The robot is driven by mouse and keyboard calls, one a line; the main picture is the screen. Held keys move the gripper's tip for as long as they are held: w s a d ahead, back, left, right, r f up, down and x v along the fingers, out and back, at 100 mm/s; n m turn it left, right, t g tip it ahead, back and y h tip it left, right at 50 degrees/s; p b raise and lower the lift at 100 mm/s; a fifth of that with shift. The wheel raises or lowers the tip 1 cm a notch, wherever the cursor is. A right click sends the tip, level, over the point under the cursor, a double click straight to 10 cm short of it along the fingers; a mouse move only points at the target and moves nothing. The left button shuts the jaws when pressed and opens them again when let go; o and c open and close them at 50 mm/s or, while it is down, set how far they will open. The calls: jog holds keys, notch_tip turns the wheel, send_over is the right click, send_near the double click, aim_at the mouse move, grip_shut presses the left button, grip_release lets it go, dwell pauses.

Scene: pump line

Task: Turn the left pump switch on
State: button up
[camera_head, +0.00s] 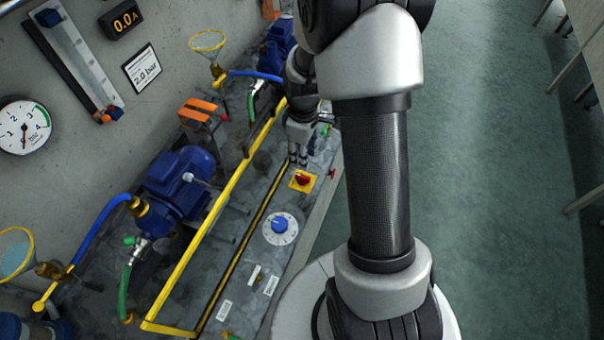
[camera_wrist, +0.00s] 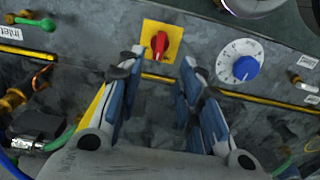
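A red rotary switch (camera_head: 302,179) sits on a yellow square plate on the panel. It also shows in the wrist view (camera_wrist: 160,43), its handle roughly upright in the picture. My gripper (camera_head: 298,162) points down close to this switch. In the wrist view my gripper (camera_wrist: 162,64) is open and empty, its fingertips just short of the yellow plate; contact cannot be told. A small white switch (camera_head: 254,275) lies farther down the panel, beyond a blue dial; it shows at the right edge of the wrist view (camera_wrist: 297,79). The labels are too small to tell which pump each serves.
A blue knob on a white dial (camera_head: 280,226) sits between the two switches. A yellow rail (camera_head: 205,230) runs along the bench, with a blue pump (camera_head: 178,180) and hoses behind it. A green lever (camera_wrist: 38,24) is at the wrist view's left. Floor at right is clear.

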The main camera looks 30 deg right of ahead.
aim_at(303, 176)
notch_tip(303, 176, down, 10)
jog(key=b, duration=0.2)
jog(key=shift+b, duration=0.4)
grip_shut()
